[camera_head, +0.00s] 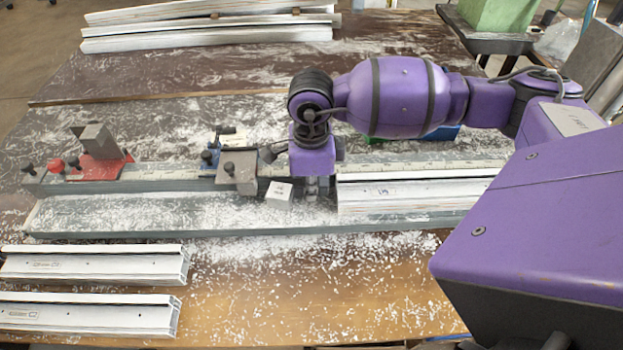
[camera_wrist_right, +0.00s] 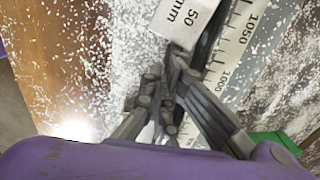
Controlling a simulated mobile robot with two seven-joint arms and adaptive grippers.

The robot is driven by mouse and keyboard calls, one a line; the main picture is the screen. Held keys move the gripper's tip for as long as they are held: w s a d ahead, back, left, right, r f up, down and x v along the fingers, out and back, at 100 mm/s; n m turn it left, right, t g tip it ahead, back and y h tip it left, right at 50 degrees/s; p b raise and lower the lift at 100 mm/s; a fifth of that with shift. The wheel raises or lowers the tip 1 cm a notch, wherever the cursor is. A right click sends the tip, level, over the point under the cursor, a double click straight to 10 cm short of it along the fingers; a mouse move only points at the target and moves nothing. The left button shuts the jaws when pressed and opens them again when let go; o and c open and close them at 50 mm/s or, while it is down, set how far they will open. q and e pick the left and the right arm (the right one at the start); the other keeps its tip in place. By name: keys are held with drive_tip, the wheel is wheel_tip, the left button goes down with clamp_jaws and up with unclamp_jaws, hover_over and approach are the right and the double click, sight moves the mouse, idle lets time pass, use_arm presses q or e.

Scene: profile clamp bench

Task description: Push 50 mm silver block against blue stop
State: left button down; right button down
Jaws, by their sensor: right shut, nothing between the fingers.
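The silver block (camera_head: 278,195) sits on the bench rail, slightly turned. In the right wrist view the silver block (camera_wrist_right: 188,20) shows its "50 mm" label at the top edge. The blue stop (camera_head: 208,158) is left of it, with a grey block and black knob (camera_head: 237,170) at its right side. A narrow gap seems to separate this grey block from the silver block. My right gripper (camera_head: 318,190) is shut and empty, just right of the silver block. Its fingertips (camera_wrist_right: 172,62) are close to the block; I cannot tell if they touch. My left gripper is out of view.
A red stop (camera_head: 98,165) stands farther left on the rail. White profiles (camera_head: 415,190) lie right of my gripper. More profiles (camera_head: 95,264) lie at the front left and others (camera_head: 205,35) at the back. White chips cover the bench. A scale (camera_wrist_right: 235,50) runs along the rail.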

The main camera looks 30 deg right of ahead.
sight(280, 196)
drive_tip(key=shift+f, duration=0.1)
drive_tip(key=shift+w+a+f, duration=0.1)
drive_tip(key=shift+w+a, duration=0.2)
drive_tip(key=shift+a, duration=0.3)
drive_tip(key=shift+w+a, duration=0.25)
drive_tip(key=shift+a, duration=0.35)
drive_tip(key=shift+w+a, duration=0.1)
